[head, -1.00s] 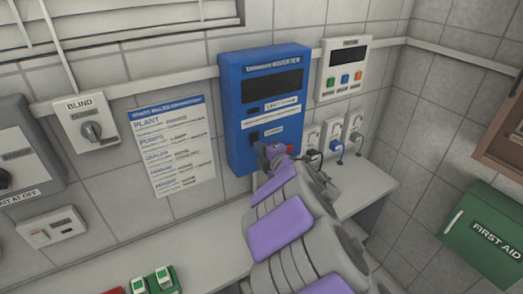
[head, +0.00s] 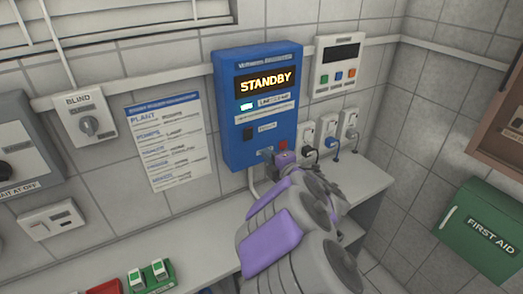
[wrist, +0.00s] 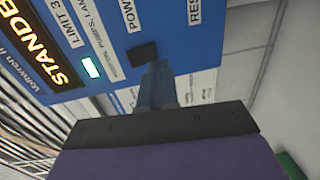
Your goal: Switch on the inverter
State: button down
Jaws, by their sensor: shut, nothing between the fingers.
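The inverter is a blue wall box (head: 229,100) in the head view, and its blue face fills the upper left of the wrist view (wrist: 110,70). Its display (head: 266,82) reads STANDBY in yellow letters, and a small indicator (head: 246,106) below it glows pale green. A black rocker switch (head: 247,134) sits low on the face by a POWER label; it also shows in the wrist view (wrist: 143,54). A red button (head: 283,145) is at the lower right. My gripper (wrist: 158,72) is shut and empty, its tips just below the black switch; contact is unclear.
Several wall sockets with plugs (head: 331,134) are right of the box. A white panel with a dark screen (head: 340,65) hangs above them. A white counter (head: 367,189) runs below. A printed notice (head: 168,142) and the BLIND knob (head: 88,126) are to the left.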

jog(key=shift+s+d+f+b, duration=0.65)
jog(key=shift+s+d+b, duration=0.5)
jog(key=shift+s, duration=1.9)
jog(key=d+r+m+h, duration=0.2)
jog(key=d+m+h, duration=0.6)
jog(key=d, duration=0.5)
jog(key=s+d+f+m+g+h, duration=0.3)
jog(key=s+d+m+g+h, duration=0.15)
jog(key=s+d+m, duration=0.35)
jog(key=s+f+m+g, duration=0.4)
jog(key=s+m+g, duration=0.15)
jog(key=s, duration=0.85)
jog(key=s+a+m+g+y, duration=0.1)
jog(key=s+a, duration=0.3)
jog(key=s, duration=0.5)
jog(key=s+a+m+g+y, duration=0.2)
jog(key=s+a+g, duration=0.1)
jog(key=s, duration=0.6)
jog(key=shift+s+a+f+g, duration=0.15)
jog(key=shift+s+a+g, duration=0.25)
jog(key=shift+g, duration=0.4)
